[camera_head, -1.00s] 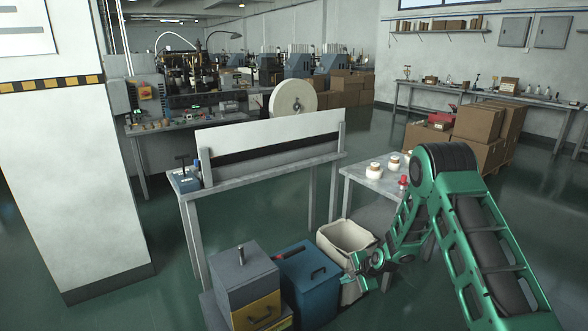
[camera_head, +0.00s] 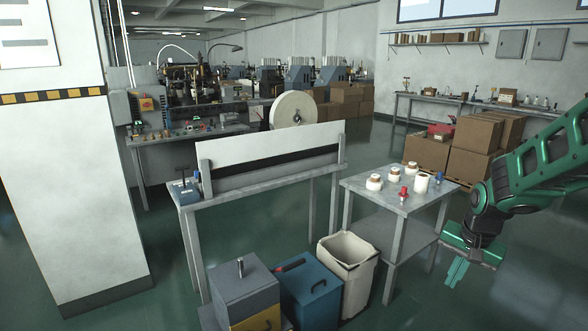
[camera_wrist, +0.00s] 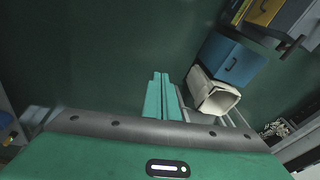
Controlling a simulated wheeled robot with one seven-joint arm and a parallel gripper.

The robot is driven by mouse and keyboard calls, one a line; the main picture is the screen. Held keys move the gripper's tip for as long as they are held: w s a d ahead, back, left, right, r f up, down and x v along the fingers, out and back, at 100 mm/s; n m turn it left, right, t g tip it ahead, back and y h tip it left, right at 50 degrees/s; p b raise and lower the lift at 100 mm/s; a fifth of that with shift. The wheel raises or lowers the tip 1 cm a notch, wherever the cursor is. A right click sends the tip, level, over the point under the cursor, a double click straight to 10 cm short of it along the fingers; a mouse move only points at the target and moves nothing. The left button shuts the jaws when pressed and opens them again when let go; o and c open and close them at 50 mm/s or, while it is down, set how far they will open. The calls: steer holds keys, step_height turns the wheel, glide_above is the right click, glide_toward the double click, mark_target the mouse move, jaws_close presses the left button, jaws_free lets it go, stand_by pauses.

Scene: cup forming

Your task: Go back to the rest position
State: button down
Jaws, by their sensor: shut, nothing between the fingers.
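My gripper (camera_head: 457,271) hangs at the right of the head view, fingers pointing down over the open floor. It is shut and empty. In the wrist view its two teal fingers (camera_wrist: 161,97) lie side by side with the green floor beyond them. My green arm comes in from the right edge of the head view. The gripper is to the right of the small side table (camera_head: 398,204) and apart from it.
The side table carries several white rolls (camera_head: 374,182) and a red-topped item (camera_head: 403,194). A cream bin (camera_head: 347,262), a blue box (camera_head: 312,295) and a grey box (camera_head: 246,291) stand on the floor to its left. Cardboard boxes (camera_head: 472,150) stand behind. Floor below my gripper is clear.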

steer(key=s+r+n+g, duration=0.1)
steer(key=s+r, duration=0.2)
steer(key=s, duration=1.1)
steer(key=s+r+n+g, duration=0.1)
steer(key=s+r, duration=0.3)
steer(key=s, duration=1)
steer(key=shift+d+g+y, duration=0.3)
steer(key=shift+d, duration=0.1)
steer(key=shift+w+f, duration=0.2)
steer(key=shift+w, duration=0.35)
steer(key=shift+s, duration=0.1)
